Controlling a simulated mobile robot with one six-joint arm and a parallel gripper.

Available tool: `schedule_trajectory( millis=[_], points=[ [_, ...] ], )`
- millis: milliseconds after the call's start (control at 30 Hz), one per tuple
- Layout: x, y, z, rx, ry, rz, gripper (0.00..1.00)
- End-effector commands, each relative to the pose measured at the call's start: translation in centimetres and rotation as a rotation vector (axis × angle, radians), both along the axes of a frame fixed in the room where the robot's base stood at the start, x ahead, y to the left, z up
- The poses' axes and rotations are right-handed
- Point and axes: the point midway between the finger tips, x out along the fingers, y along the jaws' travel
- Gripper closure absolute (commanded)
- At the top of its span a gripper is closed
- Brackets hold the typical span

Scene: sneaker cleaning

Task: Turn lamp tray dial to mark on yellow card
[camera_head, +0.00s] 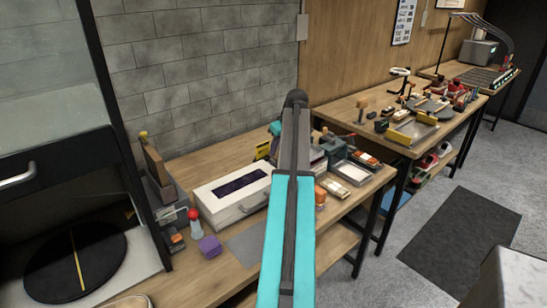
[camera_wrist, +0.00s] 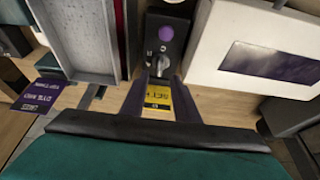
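A silver dial knob (camera_wrist: 158,63) sits on the front of a dark box with a round purple button (camera_wrist: 166,33) above it. Small marks surround the knob, too small to read. A yellow card (camera_wrist: 157,97) with dark print lies just below the dial in the wrist view; the yellow card also shows in the head view (camera_head: 262,150). My gripper (camera_wrist: 160,79) is open, with its two dark fingers apart on either side of the card and their tips near the dial. No contact with the knob is visible. In the head view my arm hides the dial.
A white case with a dark window (camera_wrist: 275,64) stands close right of the dial. A grey metal tray (camera_wrist: 80,35) stands close left. A purple card (camera_wrist: 38,95) lies at lower left. The wooden bench (camera_head: 185,170) also holds a purple block (camera_head: 209,246).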

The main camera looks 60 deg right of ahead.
Motion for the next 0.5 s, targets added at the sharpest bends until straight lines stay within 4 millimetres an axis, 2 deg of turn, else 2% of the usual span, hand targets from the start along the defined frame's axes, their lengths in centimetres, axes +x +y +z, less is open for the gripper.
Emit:
schedule_trajectory(
  millis=[200,500],
  points=[
    [1.0,-0.3,-2.6,0.002,0.002,0.000,0.72],
    [2.1,-0.6,-5.0,0.001,0.001,0.001,0.72]
  ],
)
